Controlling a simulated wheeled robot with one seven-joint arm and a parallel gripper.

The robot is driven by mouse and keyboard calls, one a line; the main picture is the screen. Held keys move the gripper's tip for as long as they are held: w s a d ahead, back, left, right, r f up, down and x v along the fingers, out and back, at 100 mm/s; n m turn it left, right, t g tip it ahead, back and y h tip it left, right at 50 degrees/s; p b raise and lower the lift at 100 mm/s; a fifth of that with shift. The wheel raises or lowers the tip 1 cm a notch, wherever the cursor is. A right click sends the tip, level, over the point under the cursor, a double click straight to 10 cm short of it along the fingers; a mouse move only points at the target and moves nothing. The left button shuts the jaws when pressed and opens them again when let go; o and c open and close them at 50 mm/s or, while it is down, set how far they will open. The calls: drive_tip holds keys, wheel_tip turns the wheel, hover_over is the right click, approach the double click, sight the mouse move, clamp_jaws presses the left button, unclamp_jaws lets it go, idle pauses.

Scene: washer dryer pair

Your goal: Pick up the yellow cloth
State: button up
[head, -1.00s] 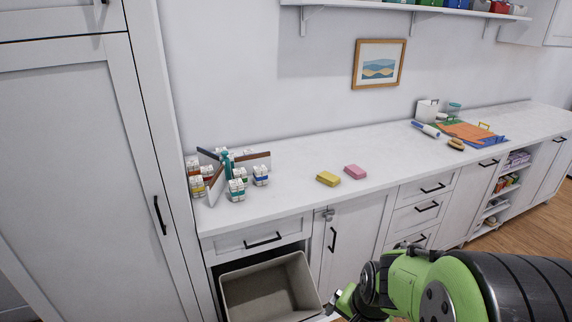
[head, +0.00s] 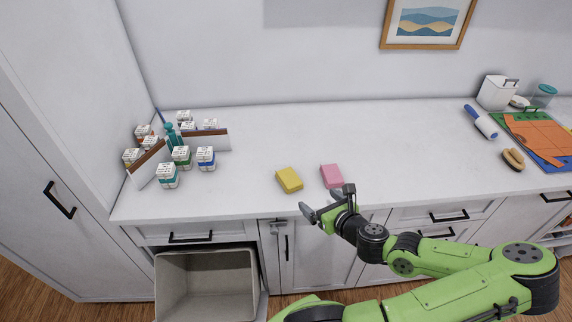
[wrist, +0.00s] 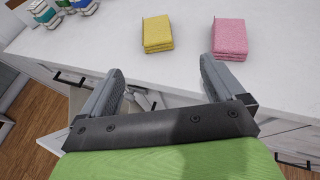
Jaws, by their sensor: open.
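The yellow cloth (head: 289,180) is a small folded block lying flat on the white counter, near its front edge. A pink cloth (head: 332,176) of like size lies just to its right, with a gap between them. In the wrist view the yellow cloth (wrist: 157,34) is ahead of the fingers, and the pink cloth (wrist: 230,38) is ahead of the right finger. My gripper (head: 322,205) is open and empty at the counter's front edge, in front of the two cloths and apart from them. The wrist view shows both its fingers (wrist: 157,80) spread.
Several small labelled jars (head: 168,176) and dividers stand at the counter's left. A lint roller (head: 481,122), brush (head: 513,159) and coloured boards (head: 540,138) lie at the right. A grey bin (head: 206,285) is below the counter (head: 400,150), whose middle is clear.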

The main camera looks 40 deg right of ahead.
drive_tip(key=b, duration=0.6)
approach(292, 181)
drive_tip(key=x, duration=0.9)
drive_tip(key=c, duration=1.1)
wheel_tip(292, 181, up, 10)
drive_tip(key=p, duration=0.4)
drive_tip(key=shift+r, duration=0.1)
drive_tip(key=shift+c, duration=0.2)
